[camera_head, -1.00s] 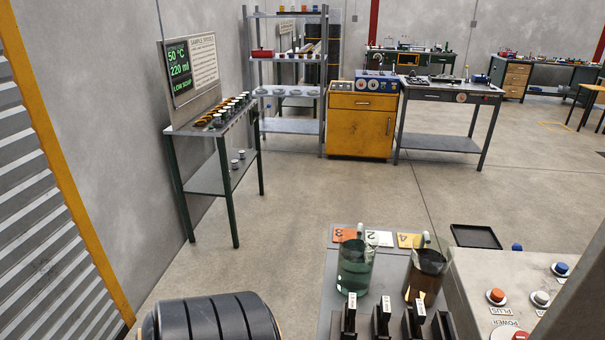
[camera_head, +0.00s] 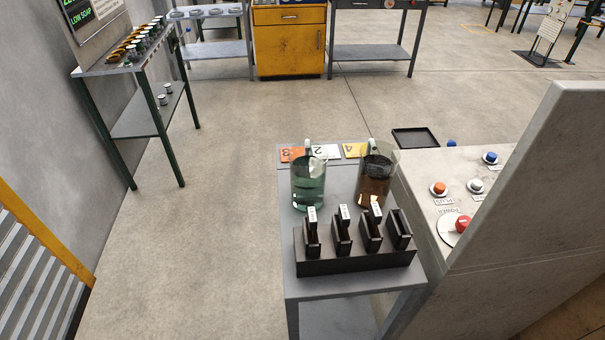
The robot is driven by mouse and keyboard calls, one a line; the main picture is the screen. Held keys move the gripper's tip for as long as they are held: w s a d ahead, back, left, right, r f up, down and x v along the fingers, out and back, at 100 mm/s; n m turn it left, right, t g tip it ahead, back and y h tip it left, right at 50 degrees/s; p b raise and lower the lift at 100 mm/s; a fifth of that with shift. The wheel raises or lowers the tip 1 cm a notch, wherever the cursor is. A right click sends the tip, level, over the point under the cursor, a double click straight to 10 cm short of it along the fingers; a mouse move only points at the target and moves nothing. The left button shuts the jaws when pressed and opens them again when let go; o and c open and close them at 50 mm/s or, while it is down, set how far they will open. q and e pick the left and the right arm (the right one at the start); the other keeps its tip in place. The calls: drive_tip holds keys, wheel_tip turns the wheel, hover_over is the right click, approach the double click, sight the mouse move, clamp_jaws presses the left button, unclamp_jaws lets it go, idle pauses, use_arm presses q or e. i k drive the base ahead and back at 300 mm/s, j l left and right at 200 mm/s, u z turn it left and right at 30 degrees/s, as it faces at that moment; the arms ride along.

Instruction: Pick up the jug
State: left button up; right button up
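Two glass vessels that look like jugs stand upright on a small grey table (camera_head: 310,278). The left jug (camera_head: 309,187) holds greenish clear liquid. The right jug (camera_head: 375,181) holds dark brown liquid. Each has a pale upright piece at its rim, which may be a handle or a stirrer. I cannot tell which jug the task means. Neither of my grippers shows in the head view.
A black rack (camera_head: 357,261) with several slotted holders stands in front of the jugs. Numbered cards (camera_head: 319,153) lie behind them. A grey control console (camera_head: 480,230) with buttons rises close on the right. A black tray (camera_head: 416,138) lies behind. The floor to the left is clear.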

sight(308, 160)
drive_tip(key=i+j, duration=0.1)
drive_tip(key=j, duration=0.9)
drive_tip(key=i+j, duration=0.15)
drive_tip(key=j, duration=0.35)
drive_tip(key=k+u, duration=0.05)
